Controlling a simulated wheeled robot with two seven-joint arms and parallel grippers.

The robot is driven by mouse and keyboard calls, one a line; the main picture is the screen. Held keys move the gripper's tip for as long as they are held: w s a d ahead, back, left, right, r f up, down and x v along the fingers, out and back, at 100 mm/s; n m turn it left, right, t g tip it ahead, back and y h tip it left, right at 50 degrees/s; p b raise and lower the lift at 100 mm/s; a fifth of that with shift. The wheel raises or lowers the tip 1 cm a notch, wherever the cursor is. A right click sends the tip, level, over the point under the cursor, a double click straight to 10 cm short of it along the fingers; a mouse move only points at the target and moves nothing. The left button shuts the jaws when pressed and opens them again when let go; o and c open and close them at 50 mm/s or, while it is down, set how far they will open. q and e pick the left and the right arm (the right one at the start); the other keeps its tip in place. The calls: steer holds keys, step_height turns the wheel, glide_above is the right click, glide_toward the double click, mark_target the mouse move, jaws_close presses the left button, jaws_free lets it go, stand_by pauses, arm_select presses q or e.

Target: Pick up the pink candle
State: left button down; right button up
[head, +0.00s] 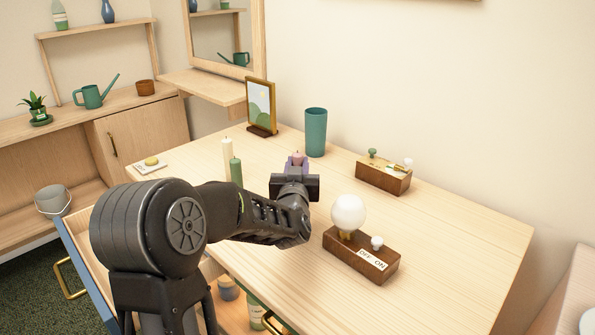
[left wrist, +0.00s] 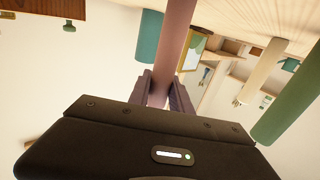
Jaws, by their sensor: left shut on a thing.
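The pink candle (head: 297,156) shows only its top in the head view, on the wooden desk's far side. My left gripper (head: 296,168) is shut around it and hides most of it. In the left wrist view, which is upside down, the candle (left wrist: 175,45) stands between the two fingers (left wrist: 165,92). Its base is out of frame, so I cannot tell whether it touches the desk. A cream candle (head: 228,154) and a green candle (head: 236,172) stand just left of the gripper. My right gripper is not in view.
A teal cup (head: 316,132) and a picture frame (head: 261,106) stand behind the gripper. A round white lamp (head: 348,213) on a wooden switch box (head: 361,256) is to its right. Another wooden box (head: 383,177) lies farther back. The desk's right front is clear.

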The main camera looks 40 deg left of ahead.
arm_select(q)
step_height(320, 180, up, 10)
steer(key=shift+p, duration=1)
steer(key=shift+f, duration=0.1)
